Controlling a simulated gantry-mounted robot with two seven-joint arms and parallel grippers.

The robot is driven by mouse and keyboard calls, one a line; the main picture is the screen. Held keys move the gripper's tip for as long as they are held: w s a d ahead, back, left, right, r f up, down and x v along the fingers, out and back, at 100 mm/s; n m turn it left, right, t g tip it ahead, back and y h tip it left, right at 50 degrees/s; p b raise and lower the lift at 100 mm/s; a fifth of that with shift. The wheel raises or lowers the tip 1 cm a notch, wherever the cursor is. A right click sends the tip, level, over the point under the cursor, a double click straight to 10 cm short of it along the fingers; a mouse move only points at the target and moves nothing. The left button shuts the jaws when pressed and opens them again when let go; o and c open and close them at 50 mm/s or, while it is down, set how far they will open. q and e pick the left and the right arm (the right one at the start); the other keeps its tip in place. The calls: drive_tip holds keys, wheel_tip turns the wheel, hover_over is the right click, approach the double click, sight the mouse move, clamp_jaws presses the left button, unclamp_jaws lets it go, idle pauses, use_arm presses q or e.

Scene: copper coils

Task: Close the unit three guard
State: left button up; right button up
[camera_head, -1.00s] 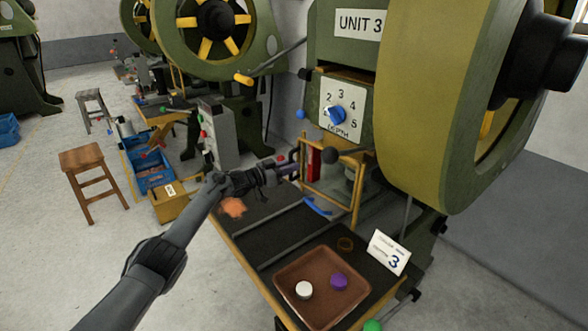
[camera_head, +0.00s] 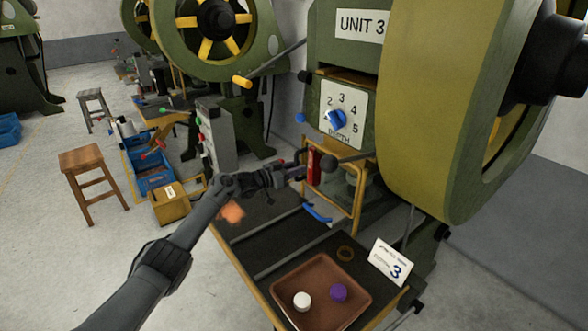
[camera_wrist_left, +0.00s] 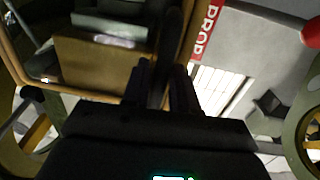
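The unit three guard (camera_head: 357,205) is a yellow frame at the press opening, below the numbered depth dial (camera_head: 343,113). A red upright strip (camera_head: 314,168) shows at its left part; in the left wrist view a red strip (camera_wrist_left: 208,30) reads "PROP". My left gripper (camera_head: 300,171) is at the guard's left side, close to the red strip; I cannot tell whether it touches. In the left wrist view, its dark fingers (camera_wrist_left: 166,88) have a dark bar between or just beyond them, and their gap is unclear. My right gripper is out of view.
A blue bar (camera_head: 318,213) lies at the guard's foot. A brown tray (camera_head: 322,309) holds a white and a purple piece near a "3" card (camera_head: 391,263). The dark bench middle is mostly clear.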

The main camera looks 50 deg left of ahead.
use_arm(q)
drive_tip(key=shift+o, duration=0.7)
drive_tip(key=shift+w+r, duration=0.2)
drive_tip(key=shift+w, duration=0.15)
drive_tip(key=shift+w+r, duration=0.15)
drive_tip(key=shift+s, duration=0.5)
drive_tip(key=s+a+p, duration=0.1)
drive_tip(key=s+p, duration=0.4)
drive_tip(key=s, duration=0.4)
drive_tip(key=shift+s+a, duration=0.3)
drive_tip(key=shift+a, duration=0.1)
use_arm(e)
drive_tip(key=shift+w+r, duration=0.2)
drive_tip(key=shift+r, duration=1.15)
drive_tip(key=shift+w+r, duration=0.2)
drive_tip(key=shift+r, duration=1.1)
